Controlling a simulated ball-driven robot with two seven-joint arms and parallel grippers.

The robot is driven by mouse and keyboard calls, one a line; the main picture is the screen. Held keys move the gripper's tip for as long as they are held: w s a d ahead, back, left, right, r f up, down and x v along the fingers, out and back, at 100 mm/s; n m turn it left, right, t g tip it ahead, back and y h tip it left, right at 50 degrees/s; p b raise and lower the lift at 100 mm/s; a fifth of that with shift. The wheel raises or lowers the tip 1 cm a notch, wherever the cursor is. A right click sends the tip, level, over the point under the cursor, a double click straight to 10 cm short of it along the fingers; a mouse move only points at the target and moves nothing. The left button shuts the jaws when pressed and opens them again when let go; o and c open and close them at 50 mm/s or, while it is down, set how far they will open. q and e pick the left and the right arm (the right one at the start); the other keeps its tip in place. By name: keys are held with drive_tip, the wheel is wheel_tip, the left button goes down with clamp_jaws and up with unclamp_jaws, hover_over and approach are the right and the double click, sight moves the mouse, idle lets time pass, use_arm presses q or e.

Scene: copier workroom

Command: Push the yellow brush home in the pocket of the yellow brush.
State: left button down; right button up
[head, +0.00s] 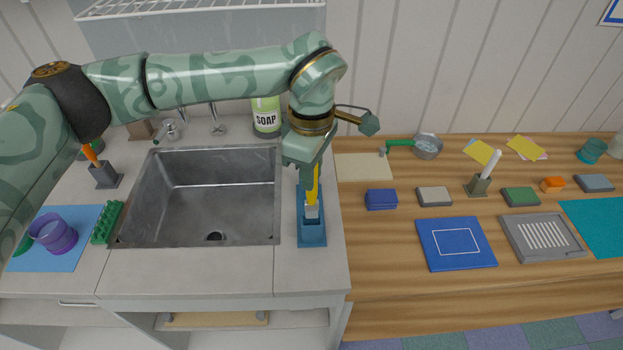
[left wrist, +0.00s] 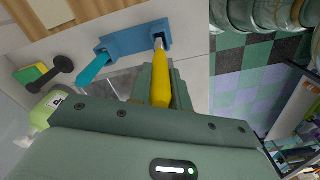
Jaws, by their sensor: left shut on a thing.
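The yellow brush (head: 313,187) stands nearly upright in my left gripper (head: 309,163), which is shut on its handle. Its pale lower end is over the front part of the blue holder (head: 312,238), beside the sink. In the left wrist view the yellow brush (left wrist: 160,88) runs from between my fingers to one end pocket of the blue holder (left wrist: 128,42). Its tip is at or just inside that pocket's mouth; how deep it sits I cannot tell. A teal brush (left wrist: 93,69) is at the holder's other end. My right gripper is not in view.
The sink (head: 205,200) lies left of the holder, and a soap bottle (head: 266,117) stands behind. The wooden counter to the right holds a blue block (head: 381,199), a grey block (head: 434,196) and a blue mat (head: 456,243). The counter's front edge is close to the holder.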

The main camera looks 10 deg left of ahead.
sight(312, 198)
use_arm(q)
drive_tip(key=shift+p, duration=0.4)
idle(1.2)
drive_tip(key=shift+f+b, duration=1.9)
drive_tip(key=shift+f, duration=1.85)
drive_tip(key=c, duration=1.2)
unclamp_jaws()
drive_tip(key=shift+c, duration=0.2)
wheel_tip(312, 198, up, 16)
drive_tip(key=shift+r+p, duration=0.15)
drive_tip(key=shift+p, duration=0.8)
